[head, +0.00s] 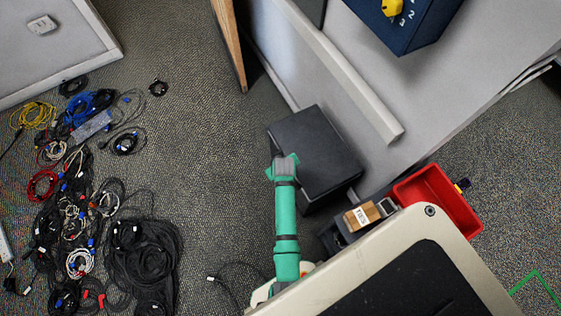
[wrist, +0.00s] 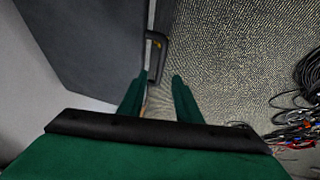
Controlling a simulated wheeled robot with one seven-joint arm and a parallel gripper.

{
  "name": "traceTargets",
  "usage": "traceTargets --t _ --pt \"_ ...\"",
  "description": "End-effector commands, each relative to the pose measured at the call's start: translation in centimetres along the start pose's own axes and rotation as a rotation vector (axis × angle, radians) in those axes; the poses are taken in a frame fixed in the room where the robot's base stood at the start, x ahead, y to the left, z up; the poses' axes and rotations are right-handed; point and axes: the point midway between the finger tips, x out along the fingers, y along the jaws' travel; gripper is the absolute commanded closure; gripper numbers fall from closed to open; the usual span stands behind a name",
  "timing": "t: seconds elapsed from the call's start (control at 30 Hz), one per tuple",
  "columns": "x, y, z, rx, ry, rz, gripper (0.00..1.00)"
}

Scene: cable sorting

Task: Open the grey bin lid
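The dark grey bin (head: 318,155) stands on the carpet in the middle of the head view, and its flat lid looks closed. In the wrist view the bin (wrist: 85,45) fills the upper left, with a light seam along its edge. A black handle (wrist: 163,50) sticks out from that edge. My gripper (wrist: 158,78) is open, its two green fingers apart, with the handle's lower end just ahead of and between the fingertips. I cannot tell whether they touch. In the head view my green arm reaches the bin's left edge, and the fingers are hard to make out.
Several coiled cables (head: 75,200) lie on the floor at left. A red bin (head: 440,198) and a small box labelled TIES (head: 362,215) are at right. A dark blue bin (head: 405,22) is at top right. A wooden panel edge (head: 230,45) stands behind. Carpet left of the bin is clear.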

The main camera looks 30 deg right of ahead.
Motion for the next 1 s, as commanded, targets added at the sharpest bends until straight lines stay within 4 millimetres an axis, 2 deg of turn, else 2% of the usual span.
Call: traceTargets --t 0.2,0.4,0.6,0.87,1.0 --pt "3.6 0.1 0.0 0.001 -0.001 0.0 0.69" --pt "5.7 0.1 0.0 0.001 0.0 0.0 0.69" --pt "6.4 0.0 0.0 0.001 0.001 0.001 0.69" --pt "6.5 0.0 0.0 0.001 0.001 0.001 0.69" --pt "6.5 0.0 0.0 0.001 0.001 0.001 1.0"
